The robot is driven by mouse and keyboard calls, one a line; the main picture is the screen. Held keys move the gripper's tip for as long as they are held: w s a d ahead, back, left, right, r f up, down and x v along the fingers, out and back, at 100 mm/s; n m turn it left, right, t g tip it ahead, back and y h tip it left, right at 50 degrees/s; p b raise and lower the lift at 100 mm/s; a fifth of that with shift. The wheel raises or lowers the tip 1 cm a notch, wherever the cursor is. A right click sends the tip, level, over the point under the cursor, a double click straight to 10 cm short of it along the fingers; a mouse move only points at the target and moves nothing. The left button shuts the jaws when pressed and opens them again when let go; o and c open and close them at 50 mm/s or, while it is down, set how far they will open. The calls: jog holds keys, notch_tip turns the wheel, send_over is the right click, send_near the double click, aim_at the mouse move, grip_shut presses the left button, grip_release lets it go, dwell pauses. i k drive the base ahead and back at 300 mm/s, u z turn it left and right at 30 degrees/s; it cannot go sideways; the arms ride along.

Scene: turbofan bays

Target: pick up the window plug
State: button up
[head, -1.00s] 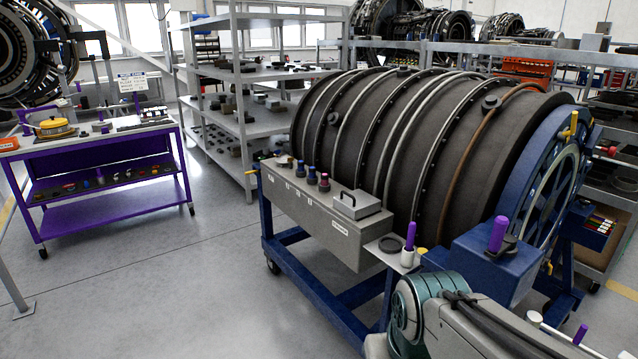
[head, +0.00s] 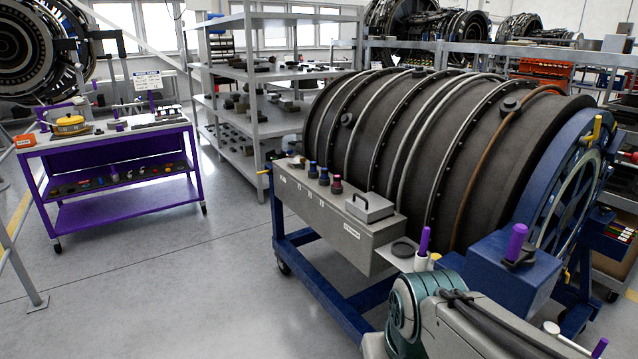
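I cannot tell for certain which thing is the window plug. Candidates stand on the grey box (head: 335,228) along the side of the dark engine casing (head: 400,140): small dark plugs with blue tops (head: 312,168) and one with a reddish top (head: 337,184). A flat dark disc (head: 403,249) lies on a small light plate at the box's right end. Beside it a purple-handled piece (head: 424,240) stands in a white holder. My arm crosses the lower right in front of the blue stand; my gripper is out of view.
The casing sits on a blue wheeled stand (head: 325,290). A silver case (head: 369,207) with a handle sits on the grey box. A purple cart (head: 120,214) with small parts stands at the left, grey shelving (head: 250,120) behind. The floor between cart and stand is clear.

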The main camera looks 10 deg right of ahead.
aim_at(336, 178)
jog(key=u, duration=0.65)
jog(key=i, duration=1.4)
jog(key=u, duration=0.3)
jog(key=i, duration=1.3)
jog(key=z, duration=1.6)
jog(key=i, duration=0.8)
jog(key=z, duration=0.85)
